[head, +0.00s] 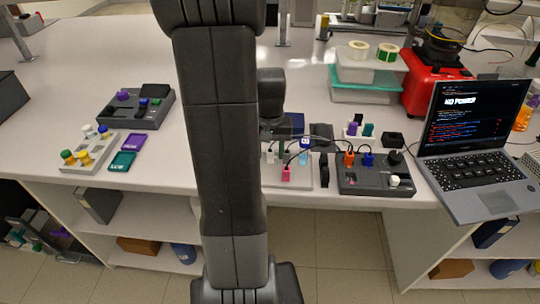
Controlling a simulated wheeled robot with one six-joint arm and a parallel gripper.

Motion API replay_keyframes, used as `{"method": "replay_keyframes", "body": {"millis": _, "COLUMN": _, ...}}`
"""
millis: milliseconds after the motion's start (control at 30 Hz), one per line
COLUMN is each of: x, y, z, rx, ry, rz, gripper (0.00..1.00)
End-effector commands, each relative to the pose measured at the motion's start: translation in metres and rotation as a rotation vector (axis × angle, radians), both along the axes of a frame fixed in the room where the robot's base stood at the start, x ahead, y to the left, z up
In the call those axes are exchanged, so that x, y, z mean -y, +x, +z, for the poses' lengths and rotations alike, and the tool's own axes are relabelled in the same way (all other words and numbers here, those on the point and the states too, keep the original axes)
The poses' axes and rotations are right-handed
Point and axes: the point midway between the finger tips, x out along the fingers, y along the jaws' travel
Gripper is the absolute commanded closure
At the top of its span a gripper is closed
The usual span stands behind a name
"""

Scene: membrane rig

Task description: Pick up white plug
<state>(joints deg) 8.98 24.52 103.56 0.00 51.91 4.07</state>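Several white pieces could be the white plug. One white piece (394,180) sits at the front right of a dark grey box (376,191) on the bench, beside orange and blue plugs (367,159). Another small white piece (88,130) is on the pale block (75,166) at the left. A small white part (270,157) shows on the light panel (301,180) just right of my arm. My wrist shows behind the large arm link, above this panel. My gripper's fingertips cannot be made out, so whether it is open or shut is unclear.
A pink plug (286,173) and a blue-white one stand on the panel, with black cables running right. A laptop (475,150) reading "NO POWER" stands at the right, a red machine (432,88) behind. A dark tray (135,107) is at the left. Bench behind it is clear.

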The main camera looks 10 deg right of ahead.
Motion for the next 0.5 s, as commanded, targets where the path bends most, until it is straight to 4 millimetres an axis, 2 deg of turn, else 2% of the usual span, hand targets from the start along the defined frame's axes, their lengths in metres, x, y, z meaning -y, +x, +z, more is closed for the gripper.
{"method": "replay_keyframes", "body": {"millis": 33, "x": 0.0000, "y": 0.0001, "z": 0.0001, "rx": 0.000, "ry": 0.000, "rz": 0.000, "gripper": 0.66}}
{"method": "replay_keyframes", "body": {"millis": 200, "x": 0.0000, "y": 0.0001, "z": 0.0003, "rx": 0.000, "ry": 0.000, "rz": 0.000, "gripper": 1.00}}
{"method": "replay_keyframes", "body": {"millis": 500, "x": 0.0000, "y": 0.0004, "z": 0.0027, "rx": 0.001, "ry": 0.000, "rz": 0.000, "gripper": 1.00}}
